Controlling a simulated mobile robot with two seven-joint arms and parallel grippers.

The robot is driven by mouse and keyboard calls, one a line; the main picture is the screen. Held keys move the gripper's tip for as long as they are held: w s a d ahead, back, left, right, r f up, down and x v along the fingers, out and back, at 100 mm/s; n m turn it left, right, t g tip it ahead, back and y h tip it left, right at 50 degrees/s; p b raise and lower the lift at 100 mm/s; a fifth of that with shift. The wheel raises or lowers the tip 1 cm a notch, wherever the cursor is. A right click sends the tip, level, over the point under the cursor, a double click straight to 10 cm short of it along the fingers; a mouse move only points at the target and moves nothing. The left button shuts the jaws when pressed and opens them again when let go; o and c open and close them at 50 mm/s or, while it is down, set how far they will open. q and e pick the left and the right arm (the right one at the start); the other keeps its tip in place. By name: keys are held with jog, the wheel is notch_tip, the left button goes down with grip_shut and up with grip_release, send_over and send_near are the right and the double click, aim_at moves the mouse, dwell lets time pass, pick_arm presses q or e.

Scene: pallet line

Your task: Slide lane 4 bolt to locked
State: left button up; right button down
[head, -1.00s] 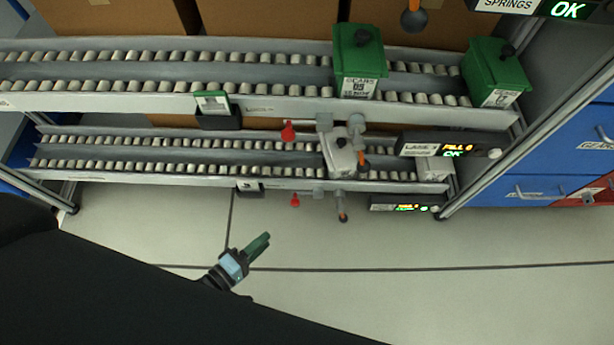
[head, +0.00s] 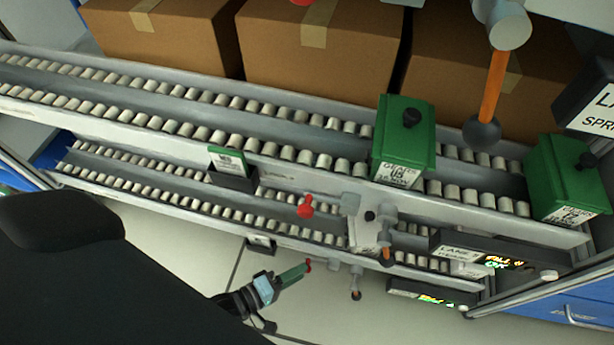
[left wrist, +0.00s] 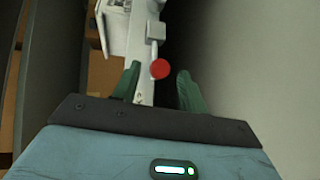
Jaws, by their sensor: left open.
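My left gripper (head: 293,273) is open, with green fingers, in front of the lowest lane's rail. A red knob (head: 308,265) shows right at its fingertips in the head view. In the left wrist view the red knob (left wrist: 160,69) appears between and just beyond the two fingers; contact cannot be told. Grey bolt fittings (head: 334,266) sit on the rail right of the knob. An orange lever with a dark ball (head: 355,285) hangs beside them. The lowest lane's sign (head: 430,293) is at the right; its number is too small to read. My right gripper is not in view.
A similar red knob (head: 305,207) and orange lever (head: 386,250) are on the lane above. Green bins (head: 403,140) stand on the upper rollers, with cardboard boxes (head: 315,55) behind. The floor (head: 370,325) below the lowest rail is clear.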

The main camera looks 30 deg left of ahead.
pick_arm(q)
jog(key=shift+b+x, duration=0.45)
jog(key=shift+x, duration=1.3)
grip_shut()
